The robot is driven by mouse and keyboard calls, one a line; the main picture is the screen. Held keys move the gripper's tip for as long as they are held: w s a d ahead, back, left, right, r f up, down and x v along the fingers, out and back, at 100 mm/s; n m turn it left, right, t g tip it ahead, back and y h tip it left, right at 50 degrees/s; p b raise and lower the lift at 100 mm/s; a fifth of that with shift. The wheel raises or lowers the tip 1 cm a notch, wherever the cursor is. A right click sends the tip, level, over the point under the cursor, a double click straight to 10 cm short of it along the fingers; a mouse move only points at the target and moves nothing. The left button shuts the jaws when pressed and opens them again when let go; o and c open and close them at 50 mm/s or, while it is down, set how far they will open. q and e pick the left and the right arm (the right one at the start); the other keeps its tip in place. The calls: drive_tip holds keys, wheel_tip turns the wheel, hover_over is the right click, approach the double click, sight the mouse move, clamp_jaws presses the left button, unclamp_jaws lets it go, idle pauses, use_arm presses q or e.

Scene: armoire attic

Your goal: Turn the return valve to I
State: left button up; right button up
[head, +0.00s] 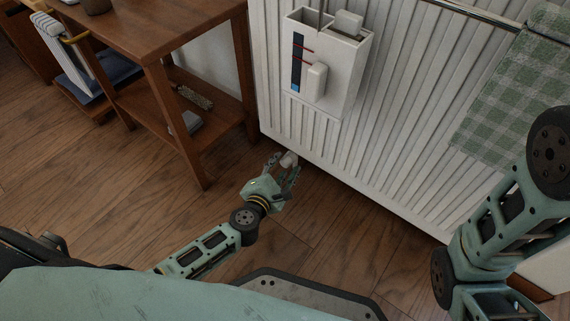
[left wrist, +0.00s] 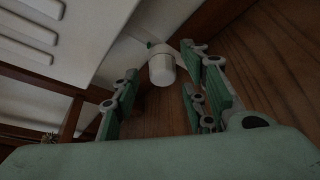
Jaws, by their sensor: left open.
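The return valve (head: 289,159) is a small white knob low at the bottom left corner of the white radiator. It also shows in the left wrist view (left wrist: 162,68), as a rounded white cylinder ahead between the fingers. My left gripper (head: 286,169) is open, with its fingers around or just short of the knob; I cannot tell whether they touch it. In the left wrist view the green fingers (left wrist: 160,95) stand apart on both sides of the knob. No I mark is readable. My right gripper is out of view; only the right arm shows at the right.
The white ribbed radiator (head: 385,130) fills the right. A white holder with a gauge (head: 330,65) hangs on it, and a green checked cloth (head: 510,95) hangs from its rail. A wooden shelf table (head: 185,95) stands left of the valve. Wooden floor (head: 80,195) is clear at left.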

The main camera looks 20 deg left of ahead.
use_arm(q)
drive_tip(key=shift+b+x, duration=0.4)
drive_tip(key=shift+x, duration=1)
drive_tip(key=shift+c, duration=0.6)
drive_tip(key=shift+a+r, duration=0.1)
clamp_jaws()
